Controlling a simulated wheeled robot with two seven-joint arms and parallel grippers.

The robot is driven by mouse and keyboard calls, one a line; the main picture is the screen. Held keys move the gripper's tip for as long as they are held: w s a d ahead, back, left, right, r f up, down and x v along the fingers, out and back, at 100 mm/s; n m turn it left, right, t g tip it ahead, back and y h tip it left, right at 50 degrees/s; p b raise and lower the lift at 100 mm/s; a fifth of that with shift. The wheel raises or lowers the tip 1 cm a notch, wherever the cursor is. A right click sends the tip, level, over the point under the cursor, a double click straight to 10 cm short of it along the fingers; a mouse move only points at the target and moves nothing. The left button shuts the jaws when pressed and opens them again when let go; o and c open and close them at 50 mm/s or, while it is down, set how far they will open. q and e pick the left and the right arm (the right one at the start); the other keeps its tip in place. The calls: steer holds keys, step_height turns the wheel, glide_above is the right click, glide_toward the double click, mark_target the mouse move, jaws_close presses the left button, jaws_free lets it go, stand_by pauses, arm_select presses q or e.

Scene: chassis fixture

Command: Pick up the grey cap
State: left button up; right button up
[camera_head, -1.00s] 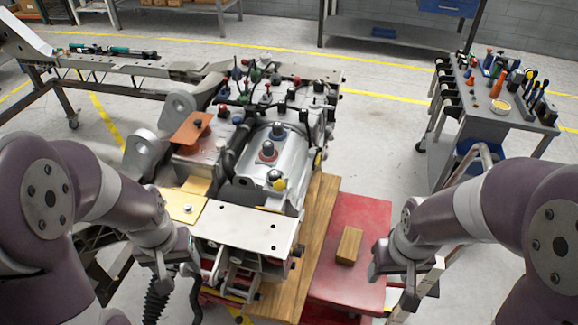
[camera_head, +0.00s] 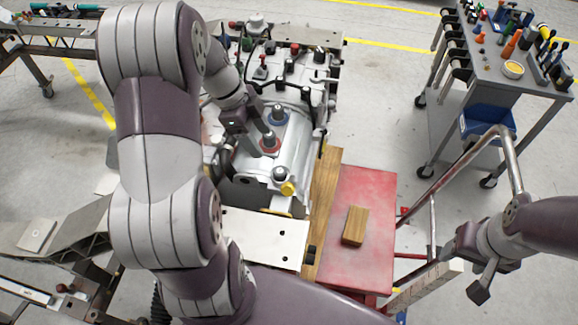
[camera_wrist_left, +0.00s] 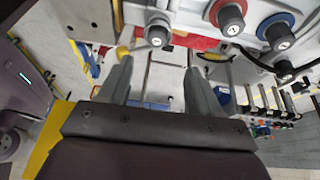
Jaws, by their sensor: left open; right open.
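The grey cap (camera_head: 280,174) sits upright on the silver housing (camera_head: 296,150), beside a yellow plug (camera_head: 288,188). In the left wrist view the grey cap (camera_wrist_left: 157,36) shows beyond the fingertips, roughly between them and apart from them. A cap with a red ring (camera_head: 269,143) and one with a blue ring (camera_head: 278,114) stand farther back on the housing. My left gripper (camera_wrist_left: 158,63) is open and empty. In the head view it is over the housing near the red-ringed cap, partly hidden by its own wrist. My right gripper (camera_head: 470,272) is open, far right of the housing.
A wooden block (camera_head: 355,226) lies on a red platform (camera_head: 369,190) right of the housing. A flat metal plate (camera_head: 265,236) is in front. A tool cart (camera_head: 520,84) stands at the back right. My left arm covers the housing's left side.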

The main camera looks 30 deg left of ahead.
arm_select(q)
steer(key=b, duration=0.3)
glide_toward(280, 170)
steer(key=f, duration=0.2)
steer(key=shift+w+d+f+p, duration=0.15)
steer(key=shift+d+f+p, duration=0.15)
steer(key=shift+f, duration=0.25)
steer(key=shift+w+d+f+p, duration=0.2)
steer(key=shift+d+f, duration=0.2)
steer(key=shift+f, duration=0.15)
steer(key=x, duration=0.1)
steer(key=p+x, duration=0.1)
steer(key=x, duration=0.3)
steer(key=shift+s+d+r, duration=0.1)
steer(key=shift+s+d, duration=0.2)
steer(key=shift+s, duration=0.1)
steer(key=shift+w+f, duration=0.2)
steer(key=shift+f, duration=0.2)
steer(key=shift+s, duration=0.1)
steer(key=c, duration=0.9)
jaws_close()
arm_select(e)
steer(key=shift+f, duration=0.75)
